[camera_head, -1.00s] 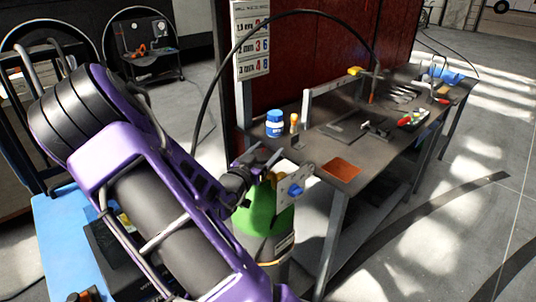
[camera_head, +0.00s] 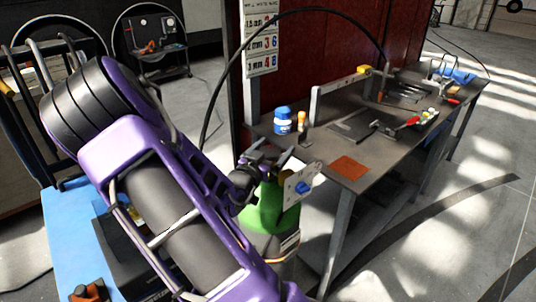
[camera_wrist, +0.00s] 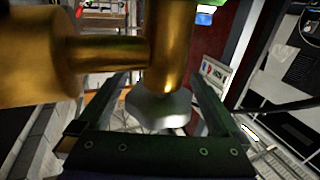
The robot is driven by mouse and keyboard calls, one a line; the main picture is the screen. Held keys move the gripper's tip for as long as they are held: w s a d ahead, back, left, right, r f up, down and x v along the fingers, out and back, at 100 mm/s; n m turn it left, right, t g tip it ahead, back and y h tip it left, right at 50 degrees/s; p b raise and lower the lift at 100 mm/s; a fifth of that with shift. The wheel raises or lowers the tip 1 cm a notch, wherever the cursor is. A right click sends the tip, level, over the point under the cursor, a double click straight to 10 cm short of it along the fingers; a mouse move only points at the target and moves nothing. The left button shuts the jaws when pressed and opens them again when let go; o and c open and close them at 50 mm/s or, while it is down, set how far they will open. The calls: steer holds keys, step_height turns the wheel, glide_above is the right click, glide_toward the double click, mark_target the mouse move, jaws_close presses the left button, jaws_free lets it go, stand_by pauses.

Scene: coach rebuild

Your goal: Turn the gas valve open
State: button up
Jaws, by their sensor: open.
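The green-topped gas cylinder (camera_head: 268,222) stands upright beside the workbench. A pale plate with a blue knob (camera_head: 303,187) shows at its top right. My gripper (camera_head: 277,157) is at the cylinder's top and hides most of the valve there in the head view. In the wrist view, brass valve fittings (camera_wrist: 170,48) fill the upper left and middle. A grey faceted knob-like part (camera_wrist: 158,108) lies below the brass, between the open fingers of my gripper (camera_wrist: 158,82). Gaps show on both sides of it; whether either finger touches it I cannot tell.
The dark workbench (camera_head: 395,150) is behind and right of the cylinder, holding a blue-and-white jar (camera_head: 283,121), an orange square (camera_head: 349,166) and several tools. A black hose (camera_head: 222,82) arches overhead. A blue surface (camera_head: 75,235) is at left. Floor at right is open.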

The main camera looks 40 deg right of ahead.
steer(key=v, duration=1.7)
steer(key=shift+p, duration=0.35)
steer(key=shift+a, duration=0.2)
